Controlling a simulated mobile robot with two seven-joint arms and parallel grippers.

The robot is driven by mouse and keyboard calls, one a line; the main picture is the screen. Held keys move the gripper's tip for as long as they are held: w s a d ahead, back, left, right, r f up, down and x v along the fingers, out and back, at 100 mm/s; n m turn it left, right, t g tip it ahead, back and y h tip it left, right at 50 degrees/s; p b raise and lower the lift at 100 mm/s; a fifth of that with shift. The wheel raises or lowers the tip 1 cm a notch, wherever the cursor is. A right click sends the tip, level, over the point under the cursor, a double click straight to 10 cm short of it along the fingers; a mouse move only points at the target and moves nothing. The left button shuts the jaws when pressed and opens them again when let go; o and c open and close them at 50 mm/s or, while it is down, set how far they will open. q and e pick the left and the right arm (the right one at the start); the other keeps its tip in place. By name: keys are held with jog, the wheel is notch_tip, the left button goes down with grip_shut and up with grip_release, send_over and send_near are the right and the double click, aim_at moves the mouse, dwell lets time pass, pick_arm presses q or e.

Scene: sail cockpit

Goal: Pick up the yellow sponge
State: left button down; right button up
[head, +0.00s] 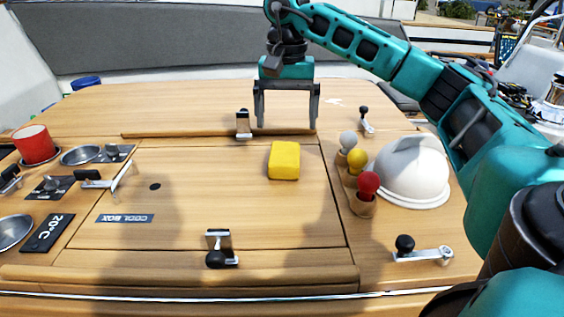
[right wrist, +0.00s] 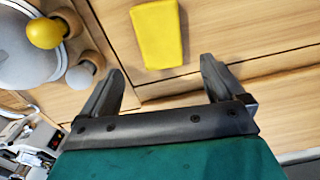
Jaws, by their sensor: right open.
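The yellow sponge (head: 284,161) lies on the wooden cool box lid (head: 200,220), right of its middle and near its far edge. It also shows in the right wrist view (right wrist: 157,33), ahead of the fingertips. My right gripper (head: 287,123) is open and empty, above the table beyond the sponge. In the right wrist view its two fingers (right wrist: 163,82) are spread wide, with the sponge ahead of the gap and apart from them. My left gripper is not in view.
Knobs with white, yellow and red (head: 369,183) balls and a white dome (head: 412,170) stand right of the sponge. Metal latches (head: 219,247) sit around the lid. A red cup (head: 35,144) stands at far left. The lid around the sponge is clear.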

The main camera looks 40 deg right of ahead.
notch_tip(320, 180, down, 3)
jog(key=shift+r, duration=0.1)
notch_tip(320, 180, down, 5)
jog(key=shift+a+f+b, duration=0.1)
jog(key=shift+f+b, duration=0.05)
jog(key=shift+b, duration=0.2)
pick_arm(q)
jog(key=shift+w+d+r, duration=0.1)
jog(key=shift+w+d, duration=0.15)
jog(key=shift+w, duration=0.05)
pick_arm(e)
jog(key=c, duration=1)
notch_tip(320, 180, up, 11)
jog(key=p, duration=0.2)
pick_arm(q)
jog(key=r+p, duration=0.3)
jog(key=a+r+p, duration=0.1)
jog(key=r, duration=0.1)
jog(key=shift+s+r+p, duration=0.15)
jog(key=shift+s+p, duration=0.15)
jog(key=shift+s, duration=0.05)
pick_arm(e)
notch_tip(320, 180, up, 9)
send_over(285, 149)
